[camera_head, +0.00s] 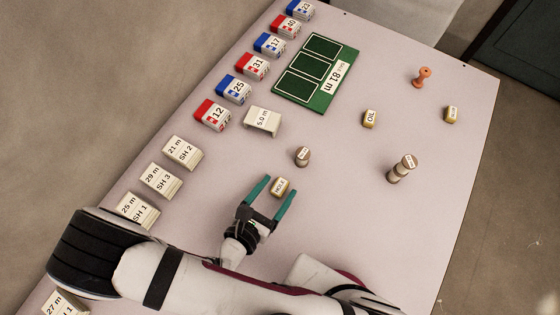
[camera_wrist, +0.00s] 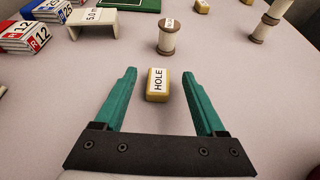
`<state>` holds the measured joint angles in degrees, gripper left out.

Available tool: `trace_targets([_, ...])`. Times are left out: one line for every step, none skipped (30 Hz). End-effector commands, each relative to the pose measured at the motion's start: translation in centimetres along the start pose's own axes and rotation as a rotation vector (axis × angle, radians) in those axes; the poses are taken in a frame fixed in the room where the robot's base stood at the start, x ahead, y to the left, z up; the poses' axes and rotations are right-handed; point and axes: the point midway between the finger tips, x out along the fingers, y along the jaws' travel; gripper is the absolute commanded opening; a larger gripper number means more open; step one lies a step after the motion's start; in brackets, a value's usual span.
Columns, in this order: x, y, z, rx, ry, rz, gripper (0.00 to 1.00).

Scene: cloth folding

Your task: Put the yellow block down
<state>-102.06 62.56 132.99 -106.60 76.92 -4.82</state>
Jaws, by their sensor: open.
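A yellow block (camera_head: 281,187) with a white top label reading "HOLE" rests on the pale table. It also shows in the wrist view (camera_wrist: 157,86), between and just ahead of the teal fingertips. My gripper (camera_head: 276,186) is open, with one finger on each side of the block. In the wrist view there is a gap between the block and each finger. Two more yellow blocks stand farther off: one labelled "OIL" (camera_head: 370,118) and one (camera_head: 452,114) near the right edge with a label too small to read.
A labelled spool (camera_head: 302,156) stands just beyond the block. Stacked spools (camera_head: 401,168) stand to the right, an orange spool (camera_head: 424,77) farther back. A white stand (camera_head: 262,121), red and blue numbered boxes (camera_head: 213,114) and a green tray (camera_head: 318,104) are behind left. The right front table is clear.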

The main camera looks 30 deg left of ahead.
Motion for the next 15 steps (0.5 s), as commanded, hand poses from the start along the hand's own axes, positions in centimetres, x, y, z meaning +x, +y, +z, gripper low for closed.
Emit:
trace_targets([1.2,-0.1,0.0,0.000,0.000,-0.008,0.72])
trace_targets([1.8,-0.1,0.0,0.000,-0.001,-0.008,0.72])
trace_targets([2.6,0.0,0.0,0.000,0.000,-0.008,0.72])
trace_targets([3.0,0.0,0.0,-0.001,0.000,-0.007,0.72])
trace_targets([3.4,0.0,0.0,0.000,0.000,-0.006,0.72])
trace_targets([3.8,0.1,0.0,0.001,-0.001,-0.005,0.72])
trace_targets([4.0,0.1,0.0,0.001,0.000,-0.003,0.72])
trace_targets([4.0,0.1,0.0,0.001,0.000,-0.002,0.72])
trace_targets([4.0,0.1,0.0,0.000,0.000,-0.001,0.72])
trace_targets([4.0,0.1,0.0,0.000,0.000,-0.001,0.72])
trace_targets([4.0,0.1,0.0,0.000,0.000,-0.001,0.72])
trace_targets([4.0,0.1,0.0,0.000,0.000,-0.001,0.72])
trace_targets([4.0,0.1,0.0,0.000,0.000,-0.001,0.72])
trace_targets([4.0,0.1,0.0,0.000,0.000,-0.001,0.67])
trace_targets([4.0,0.1,0.0,0.000,0.000,-0.001,0.60])
